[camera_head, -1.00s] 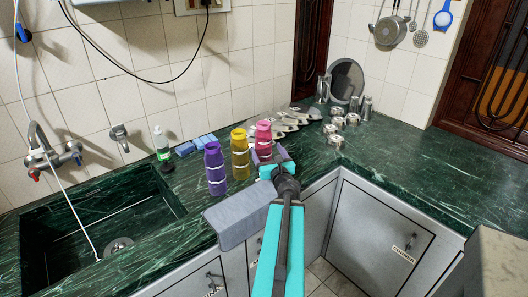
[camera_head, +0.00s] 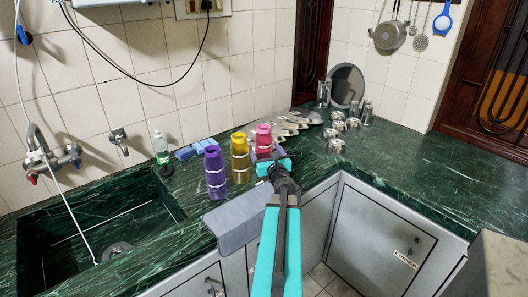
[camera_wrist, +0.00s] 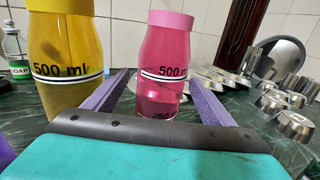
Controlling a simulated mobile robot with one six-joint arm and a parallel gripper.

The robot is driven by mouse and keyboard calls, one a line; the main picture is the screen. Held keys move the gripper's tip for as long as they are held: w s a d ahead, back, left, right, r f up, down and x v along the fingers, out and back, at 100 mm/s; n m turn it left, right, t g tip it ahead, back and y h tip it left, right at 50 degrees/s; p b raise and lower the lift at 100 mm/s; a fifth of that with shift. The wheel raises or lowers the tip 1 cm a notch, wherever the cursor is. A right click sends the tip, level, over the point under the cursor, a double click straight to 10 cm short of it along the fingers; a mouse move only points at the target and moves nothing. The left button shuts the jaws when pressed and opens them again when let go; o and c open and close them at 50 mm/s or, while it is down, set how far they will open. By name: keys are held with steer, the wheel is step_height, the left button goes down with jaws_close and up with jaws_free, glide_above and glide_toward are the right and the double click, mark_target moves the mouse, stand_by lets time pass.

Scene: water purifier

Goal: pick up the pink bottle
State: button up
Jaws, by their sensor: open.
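The pink bottle (camera_head: 264,137) stands upright on the green counter, at the right end of a row of three bottles. In the wrist view the pink bottle (camera_wrist: 165,65) is between my two purple fingers, with gaps visible on both sides. My gripper (camera_wrist: 155,88) is open around its lower part. In the head view my gripper (camera_head: 267,153) is at the front of the pink bottle and hides its base. The yellow bottle (camera_head: 240,160) stands close to its left, and the purple bottle (camera_head: 214,174) is further left.
A sink (camera_head: 105,215) is at the left, with a soap bottle (camera_head: 161,148) by its corner. A grey cloth (camera_head: 238,220) hangs over the front edge. The right counter is clear.

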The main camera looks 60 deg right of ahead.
steer(key=shift+d, duration=0.1)
steer(key=shift+p+x, duration=0.65)
steer(key=shift+x, duration=0.6)
steer(key=shift+p+x, duration=0.4)
steer(key=shift+x, duration=0.9)
steer(key=c, duration=1.2)
steer(key=shift+r, duration=0.1)
